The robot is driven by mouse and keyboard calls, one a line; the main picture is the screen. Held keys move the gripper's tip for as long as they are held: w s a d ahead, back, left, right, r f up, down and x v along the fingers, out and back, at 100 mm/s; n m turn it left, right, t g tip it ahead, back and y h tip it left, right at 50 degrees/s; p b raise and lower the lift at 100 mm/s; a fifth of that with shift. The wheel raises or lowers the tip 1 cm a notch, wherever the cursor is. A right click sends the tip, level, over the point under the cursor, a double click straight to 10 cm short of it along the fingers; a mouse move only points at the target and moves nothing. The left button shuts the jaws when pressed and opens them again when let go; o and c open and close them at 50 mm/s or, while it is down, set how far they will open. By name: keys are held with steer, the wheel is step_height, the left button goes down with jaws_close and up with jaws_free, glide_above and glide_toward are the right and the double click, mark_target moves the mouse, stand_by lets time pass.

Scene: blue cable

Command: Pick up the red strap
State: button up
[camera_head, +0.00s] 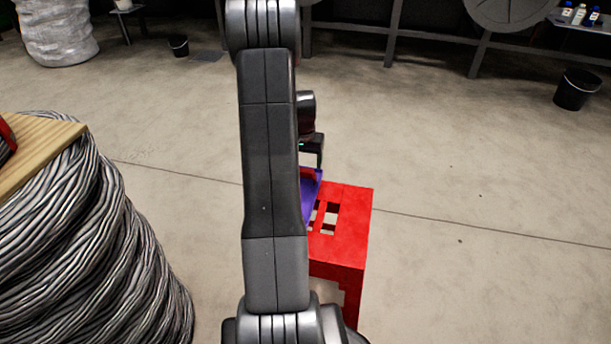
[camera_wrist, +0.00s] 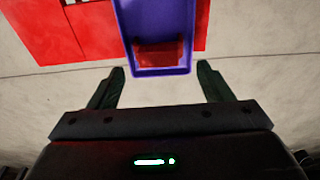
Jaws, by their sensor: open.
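A purple tray (camera_wrist: 188,30) rests on a red stool, and its near end shows between my fingers in the wrist view. A dark red piece (camera_wrist: 158,53), perhaps the red strap, lies inside that near end. My gripper (camera_wrist: 161,70) is open and empty, its fingers apart to either side of the tray's end. Whether they are above the tray or level with it is unclear. In the head view my arm hides part of the tray (camera_head: 312,192) and most of my gripper.
The red stool (camera_head: 350,225) has square cutouts in its top. A large grey cable spool (camera_head: 100,260) with a wooden board (camera_head: 45,148) stands at left; a red object (camera_head: 5,142) lies on it, cut off. Black buckets (camera_head: 576,90) stand farther back. Floor right of the stool is clear.

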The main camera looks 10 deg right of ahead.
step_height(320, 180, down, 4)
steer(key=shift+w+d+r+b, duration=0.1)
steer(key=shift+d+b, duration=0.05)
steer(key=shift+b, duration=0.4)
steer(key=c, duration=1)
